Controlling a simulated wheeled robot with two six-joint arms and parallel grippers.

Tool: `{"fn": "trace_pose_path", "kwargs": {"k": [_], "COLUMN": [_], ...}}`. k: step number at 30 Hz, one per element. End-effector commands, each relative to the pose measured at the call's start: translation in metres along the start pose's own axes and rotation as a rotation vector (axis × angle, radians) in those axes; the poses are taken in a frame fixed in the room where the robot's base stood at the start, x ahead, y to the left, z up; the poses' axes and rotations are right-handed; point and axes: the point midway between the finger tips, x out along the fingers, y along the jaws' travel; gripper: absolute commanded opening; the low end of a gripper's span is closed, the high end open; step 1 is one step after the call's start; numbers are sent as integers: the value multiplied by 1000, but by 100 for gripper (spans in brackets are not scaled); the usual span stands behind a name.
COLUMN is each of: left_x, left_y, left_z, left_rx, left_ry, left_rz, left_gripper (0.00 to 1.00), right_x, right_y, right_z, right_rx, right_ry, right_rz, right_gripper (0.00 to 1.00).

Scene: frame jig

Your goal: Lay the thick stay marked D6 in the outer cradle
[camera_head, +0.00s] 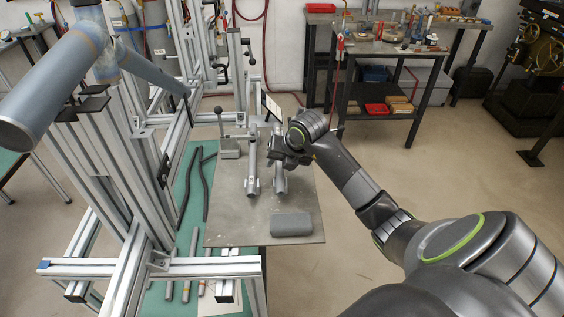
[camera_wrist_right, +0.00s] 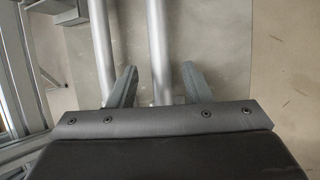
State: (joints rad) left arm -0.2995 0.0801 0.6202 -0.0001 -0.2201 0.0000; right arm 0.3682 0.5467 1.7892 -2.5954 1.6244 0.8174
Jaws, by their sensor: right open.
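Two light grey round stays lie side by side over a grey metal plate (camera_head: 230,232): a left stay (camera_head: 252,172) and a right stay (camera_head: 279,180). They seem to rest in small cradles at their near ends. No D6 mark is readable. My right gripper (camera_head: 284,158) is over the right stay. In the right wrist view the open fingers (camera_wrist_right: 158,88) stand either side of this right stay (camera_wrist_right: 160,45), with gaps visible; the left stay (camera_wrist_right: 103,45) is outside them. The gripper hides part of the right stay in the head view. My left gripper is not in view.
A grey block (camera_head: 291,224) lies at the plate's near edge. Aluminium framing (camera_head: 130,170) stands along the left. A green mat (camera_head: 188,228) holds dark bent rods (camera_head: 206,185) and several grey rods (camera_head: 187,270). The floor right of the plate is clear.

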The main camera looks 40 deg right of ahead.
Motion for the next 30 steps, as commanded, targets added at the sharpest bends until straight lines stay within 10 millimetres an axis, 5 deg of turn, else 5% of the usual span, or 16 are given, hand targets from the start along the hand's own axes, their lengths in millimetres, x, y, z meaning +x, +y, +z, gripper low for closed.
{"fn": "trace_pose_path", "kwargs": {"k": [8,21,30], "left_x": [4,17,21], "left_y": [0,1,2], "left_z": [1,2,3], "left_rx": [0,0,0], "left_ry": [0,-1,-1], "left_rz": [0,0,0], "left_gripper": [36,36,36], "right_x": [-20,-117,-162], "right_y": [0,-1,0], "right_z": [1,1,1], "right_rx": [-2,-5,-1], "right_ry": [-5,-8,-4], "right_rz": [1,-2,0], "right_gripper": [45,45,45]}}
